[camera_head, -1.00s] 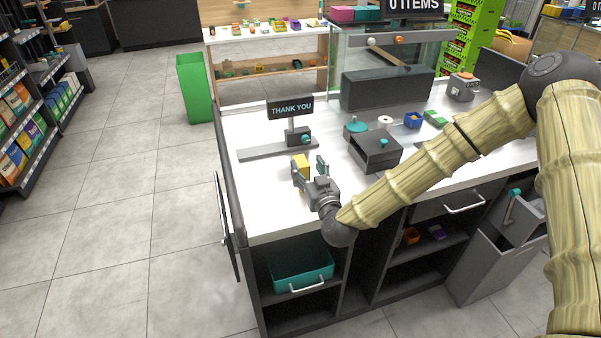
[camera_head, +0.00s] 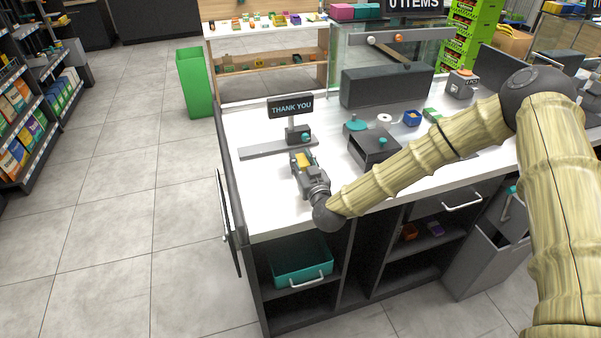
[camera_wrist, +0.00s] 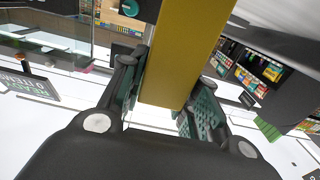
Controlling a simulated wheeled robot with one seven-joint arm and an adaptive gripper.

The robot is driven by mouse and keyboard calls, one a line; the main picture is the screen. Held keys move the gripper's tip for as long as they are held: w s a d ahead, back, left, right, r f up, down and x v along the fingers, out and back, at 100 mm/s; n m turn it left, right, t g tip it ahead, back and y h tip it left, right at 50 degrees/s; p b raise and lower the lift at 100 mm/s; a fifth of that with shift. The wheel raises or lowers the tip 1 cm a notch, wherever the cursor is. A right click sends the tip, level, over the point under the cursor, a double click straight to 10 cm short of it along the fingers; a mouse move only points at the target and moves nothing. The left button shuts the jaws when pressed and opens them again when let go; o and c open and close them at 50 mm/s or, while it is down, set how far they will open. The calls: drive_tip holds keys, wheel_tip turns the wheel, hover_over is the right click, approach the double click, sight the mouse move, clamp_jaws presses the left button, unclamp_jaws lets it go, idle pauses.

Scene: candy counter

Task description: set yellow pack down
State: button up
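The yellow pack (camera_head: 304,159) is between the fingers of my gripper (camera_head: 304,162), over the white counter (camera_head: 262,188) and just in front of the thank-you sign. In the wrist view the pack (camera_wrist: 180,60) fills the space between the teal-padded fingers of my gripper (camera_wrist: 165,100), with a pad against each side. My gripper looks shut on it. I cannot tell whether the pack's underside touches the counter.
The thank-you sign (camera_head: 290,106) stands on a grey base (camera_head: 262,150) close behind my gripper. A dark box with a teal knob (camera_head: 374,149) is to the right. The counter's left and front parts are clear. A teal bin (camera_head: 302,264) sits on the shelf below.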

drive_tip(key=shift+c, duration=1.4)
drive_tip(key=shift+r, duration=0.1)
